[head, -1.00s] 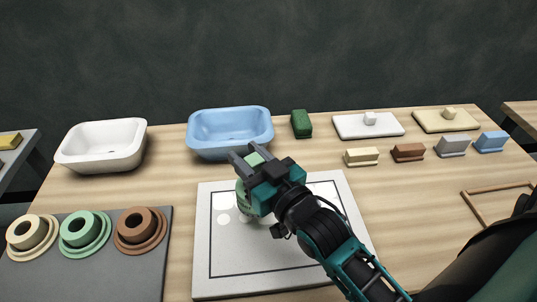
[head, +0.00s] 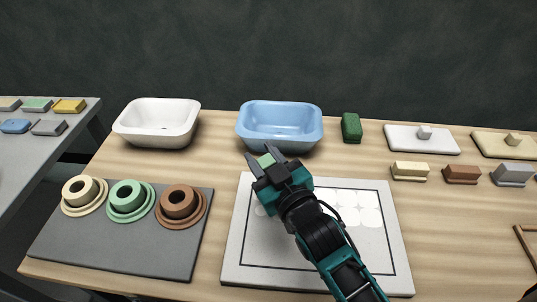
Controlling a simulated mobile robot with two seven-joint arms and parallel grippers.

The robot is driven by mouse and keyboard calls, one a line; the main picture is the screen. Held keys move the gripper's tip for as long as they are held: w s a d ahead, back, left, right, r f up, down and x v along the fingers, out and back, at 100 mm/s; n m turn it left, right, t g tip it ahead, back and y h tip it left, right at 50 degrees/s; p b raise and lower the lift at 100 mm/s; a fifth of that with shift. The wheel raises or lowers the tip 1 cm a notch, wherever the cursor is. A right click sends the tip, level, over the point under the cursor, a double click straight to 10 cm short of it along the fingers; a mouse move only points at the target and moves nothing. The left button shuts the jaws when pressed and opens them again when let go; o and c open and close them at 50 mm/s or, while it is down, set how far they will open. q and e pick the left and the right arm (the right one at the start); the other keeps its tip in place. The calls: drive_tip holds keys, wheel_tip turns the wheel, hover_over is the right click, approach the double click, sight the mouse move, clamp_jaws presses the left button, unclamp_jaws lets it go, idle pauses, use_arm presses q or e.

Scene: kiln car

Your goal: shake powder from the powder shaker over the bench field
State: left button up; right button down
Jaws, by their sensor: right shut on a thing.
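My right gripper (head: 262,155) is shut on the powder shaker (head: 267,161). Only a bit of the shaker's green top shows between the fingers; the gripper hides most of its body, so I cannot tell its tilt. The gripper appears above the upper left part of the bench field (head: 262,245), a pale board with a thin dark outline. Several round white powder patches (head: 368,216) lie close together in the field's upper right part. My forearm covers the middle of the field. My left gripper is not in view.
A white basin (head: 157,133) and a blue basin (head: 278,140) stand behind. A grey mat (head: 110,250) with ring-shaped pieces lies left. A green block (head: 351,128), small coloured blocks (head: 461,174) and a white slab (head: 410,146) lie right. A grey side table (head: 25,165) is far left.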

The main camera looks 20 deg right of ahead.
drive_tip(key=a+r+m, duration=0.2)
drive_tip(key=a, duration=0.1)
drive_tip(key=w+a+r+m, duration=0.1)
drive_tip(key=shift+a, duration=0.35)
drive_tip(key=s+d, duration=0.5)
drive_tip(key=d, duration=0.6)
drive_tip(key=s+d, duration=0.6)
drive_tip(key=d, duration=0.4)
drive_tip(key=shift+s+d+h, duration=0.3)
drive_tip(key=shift+d+h, duration=0.1)
drive_tip(key=w+a, duration=0.5)
drive_tip(key=a, duration=0.6)
drive_tip(key=w+a, duration=0.6)
drive_tip(key=a, duration=0.4)
drive_tip(key=shift+w+a, duration=0.25)
drive_tip(key=shift+a, duration=0.15)
drive_tip(key=s+d, duration=1.6)
drive_tip(key=d, duration=0.3)
drive_tip(key=shift+d, duration=0.35)
drive_tip(key=shift+a, duration=0.1)
